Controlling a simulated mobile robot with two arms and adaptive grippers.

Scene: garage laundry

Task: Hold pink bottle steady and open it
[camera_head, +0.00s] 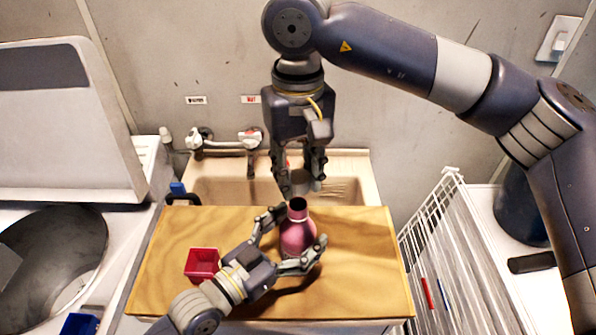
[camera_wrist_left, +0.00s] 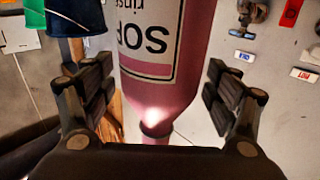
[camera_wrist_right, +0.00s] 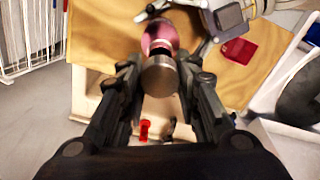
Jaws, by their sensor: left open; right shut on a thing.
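The pink bottle (camera_head: 298,238) stands upright on the wooden board (camera_head: 360,265), and its neck shows a dark open top. My left gripper (camera_head: 292,238) is open around the bottle body, one finger on each side. In the left wrist view the labelled bottle (camera_wrist_left: 150,55) sits between the fingers with gaps on both sides. My right gripper (camera_head: 303,188) is above and behind the neck, pointing down, shut on a grey cap (camera_wrist_right: 160,76). In the head view the cap (camera_head: 306,183) looks apart from the neck. The bottle (camera_wrist_right: 160,35) shows beyond it in the right wrist view.
A small red box (camera_head: 202,264) stands on the board left of the bottle. A sink (camera_head: 225,190) with taps lies behind the board. A white wire rack (camera_head: 440,250) stands to the right, and a washing machine (camera_head: 50,240) to the left. The board's right part is clear.

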